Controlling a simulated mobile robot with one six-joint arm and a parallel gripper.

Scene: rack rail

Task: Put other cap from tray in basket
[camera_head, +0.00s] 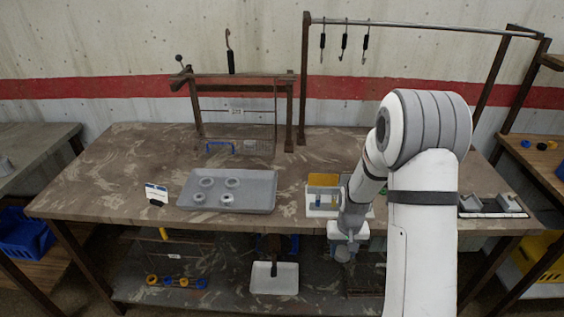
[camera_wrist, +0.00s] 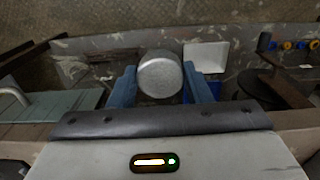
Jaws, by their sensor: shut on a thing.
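My gripper (camera_head: 345,246) hangs at the front edge of the bench, right of centre, pointing down. In the wrist view its two blue fingers (camera_wrist: 160,88) are shut on a grey rounded cap (camera_wrist: 160,72). The cap also shows dimly below the gripper in the head view (camera_head: 343,255). A grey tray (camera_head: 255,203) lies on the bench, left of the gripper, with several light ring-shaped pieces (camera_head: 228,183) in it.
A white box (camera_head: 314,213) with yellow and blue parts stands beside my gripper. A white tray (camera_head: 274,279) sits on the lower shelf and shows in the wrist view (camera_wrist: 205,56). A small card stand (camera_head: 156,193) is left of the grey tray.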

